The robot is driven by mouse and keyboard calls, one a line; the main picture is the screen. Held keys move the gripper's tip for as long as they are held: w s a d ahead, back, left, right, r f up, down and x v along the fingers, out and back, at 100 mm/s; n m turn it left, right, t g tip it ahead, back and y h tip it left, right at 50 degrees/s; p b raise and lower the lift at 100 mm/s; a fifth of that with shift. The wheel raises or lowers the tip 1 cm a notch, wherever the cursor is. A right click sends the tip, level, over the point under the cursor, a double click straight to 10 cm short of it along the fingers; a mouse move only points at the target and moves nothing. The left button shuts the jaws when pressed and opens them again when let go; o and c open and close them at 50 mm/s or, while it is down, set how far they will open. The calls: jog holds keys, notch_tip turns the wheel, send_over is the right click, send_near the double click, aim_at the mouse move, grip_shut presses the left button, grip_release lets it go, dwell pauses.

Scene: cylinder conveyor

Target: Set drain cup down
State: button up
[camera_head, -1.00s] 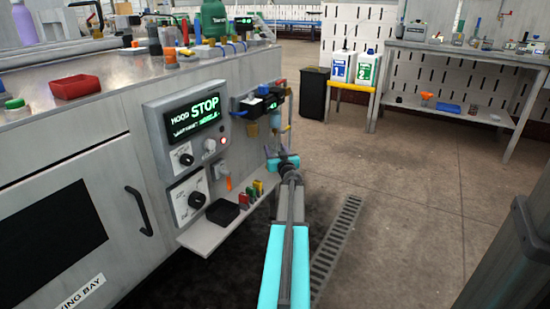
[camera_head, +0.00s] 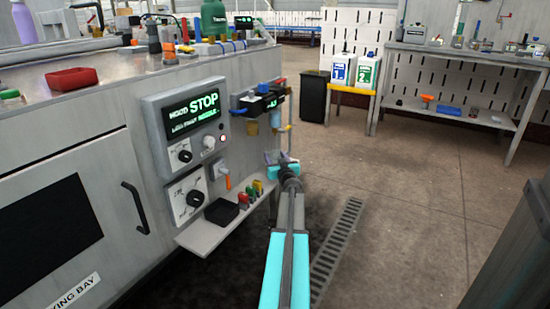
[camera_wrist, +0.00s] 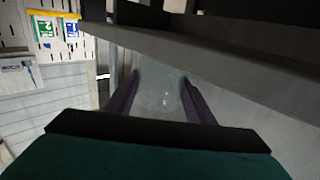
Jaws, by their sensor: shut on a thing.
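The drain cup (camera_wrist: 160,95) appears as a clear, see-through body between the two dark fingers of my gripper (camera_wrist: 163,92) in the wrist view. My gripper is shut on it. Its rim and base cannot be made out. In the head view my gripper (camera_head: 280,163) is at the right end of the grey shelf (camera_head: 203,238), below the air regulator unit (camera_head: 258,103). The cup cannot be told apart there. A dark, broad edge (camera_wrist: 230,55) passes close above the fingers in the wrist view.
The shelf bears a black tray (camera_head: 221,211) and several small coloured pieces (camera_head: 250,192). The panel with the STOP display (camera_head: 190,118) is above it. A floor grate (camera_head: 337,245) lies right of my arm. Open floor lies beyond, towards a black bin (camera_head: 313,95).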

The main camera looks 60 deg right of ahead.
jog(key=o, duration=0.8)
jog(key=shift+r, duration=0.1)
jog(key=p+v, duration=0.4)
jog(key=v, duration=0.8)
dwell(0.7)
